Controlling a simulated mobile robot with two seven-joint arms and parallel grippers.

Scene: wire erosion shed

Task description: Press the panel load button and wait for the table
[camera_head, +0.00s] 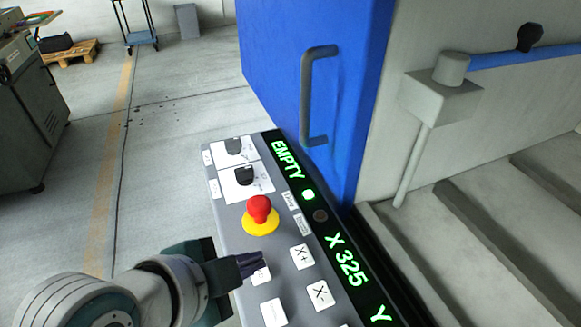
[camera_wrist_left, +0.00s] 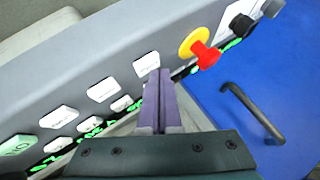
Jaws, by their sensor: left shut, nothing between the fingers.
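The grey control panel (camera_head: 222,208) slants across the middle of the head view. It carries white buttons, and its display (camera_head: 288,160) reads EMPTY and X 325 in green. My left gripper (camera_head: 258,262) is shut and empty. Its fingertips are at a white button (camera_head: 261,277), partly covering it; this button also shows in the left wrist view (camera_wrist_left: 147,63), just beyond the fingertips (camera_wrist_left: 158,74). I cannot tell whether they touch, and its label is too small to read. I cannot tell which button is load. The table and my right gripper are not in view.
A red emergency knob (camera_head: 260,207) on a yellow base and two black switches (camera_head: 245,176) sit farther up the panel. A blue door (camera_head: 300,30) with a grey handle (camera_head: 308,95) stands behind it. Open floor (camera_head: 170,170) lies to the left.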

